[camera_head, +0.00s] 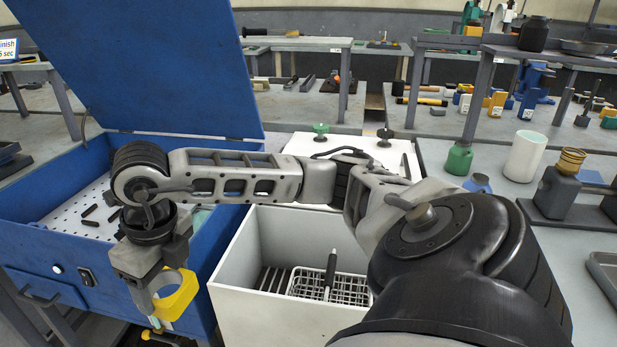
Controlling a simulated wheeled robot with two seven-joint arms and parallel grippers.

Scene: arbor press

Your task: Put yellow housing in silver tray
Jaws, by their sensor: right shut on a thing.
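The yellow housing (183,296) is a ring-like piece at the lower left, in front of the blue cabinet. My right gripper (156,300) is shut on it and holds it in the air, pointing down. My right arm reaches across the picture from the lower right. A silver-grey tray (603,268) with a raised rim lies on the right bench, cut off by the picture's edge; its inside is mostly out of view. My left gripper is not in view.
The blue cabinet (150,70) has its lid raised and dark parts on a perforated plate. A white open bin (235,290) holds a wire basket (345,289). On the right bench stand a white cup (526,156), a green bottle (458,160) and a dark fixture (555,195).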

